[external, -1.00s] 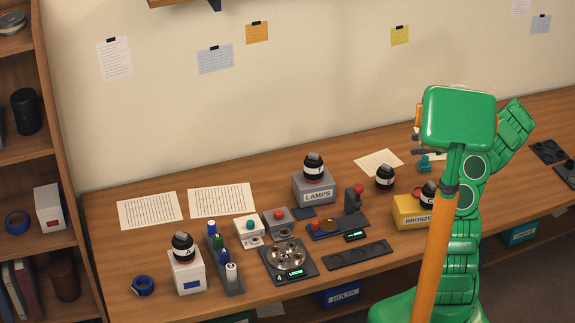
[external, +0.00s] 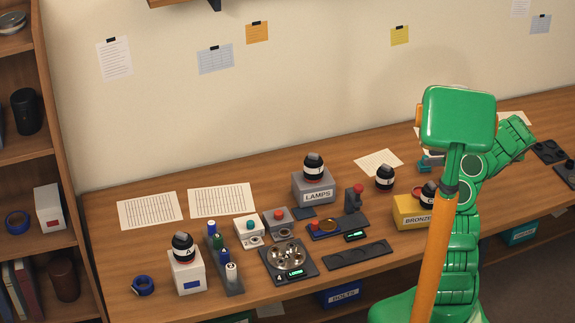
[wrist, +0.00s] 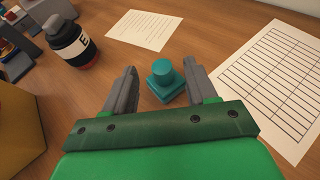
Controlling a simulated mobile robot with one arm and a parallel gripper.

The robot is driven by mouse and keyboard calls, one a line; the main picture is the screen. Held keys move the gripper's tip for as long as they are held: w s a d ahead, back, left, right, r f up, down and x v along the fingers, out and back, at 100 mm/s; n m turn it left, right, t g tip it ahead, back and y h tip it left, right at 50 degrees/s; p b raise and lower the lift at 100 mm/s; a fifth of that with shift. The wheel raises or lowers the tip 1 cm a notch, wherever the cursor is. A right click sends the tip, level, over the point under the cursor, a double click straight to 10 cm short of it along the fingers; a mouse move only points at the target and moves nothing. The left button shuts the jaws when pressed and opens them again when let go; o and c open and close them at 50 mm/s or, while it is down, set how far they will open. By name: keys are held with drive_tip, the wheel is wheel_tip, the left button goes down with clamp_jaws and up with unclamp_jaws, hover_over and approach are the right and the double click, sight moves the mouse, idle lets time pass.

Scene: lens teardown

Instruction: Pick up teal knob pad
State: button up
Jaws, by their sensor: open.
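The teal knob pad (wrist: 164,80) is a round knob on a square base. It stands upright on the table in the wrist view, just ahead of and between my finger tips, closer to the right finger. My gripper (wrist: 162,84) is open and empty, its two grey fingers apart. In the external view a small part of the teal pad (external: 425,162) shows beside my green arm, which hides the rest. My gripper is mostly hidden there behind my own body.
A black jar with a white label (wrist: 73,45) stands left of the pad. A lined sheet (wrist: 278,75) lies to the right and a smaller sheet (wrist: 145,29) behind. A yellow bin (wrist: 18,120) is at the near left. Bare table surrounds the pad.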

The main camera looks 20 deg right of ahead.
drive_tip(key=shift+f+x, duration=0.25)
drive_tip(key=shift+x, duration=1.75)
drive_tip(key=shift+d, duration=0.1)
drive_tip(key=c, duration=1.1)
drive_tip(key=shift+o, duration=0.2)
drive_tip(key=shift+r, duration=0.1)
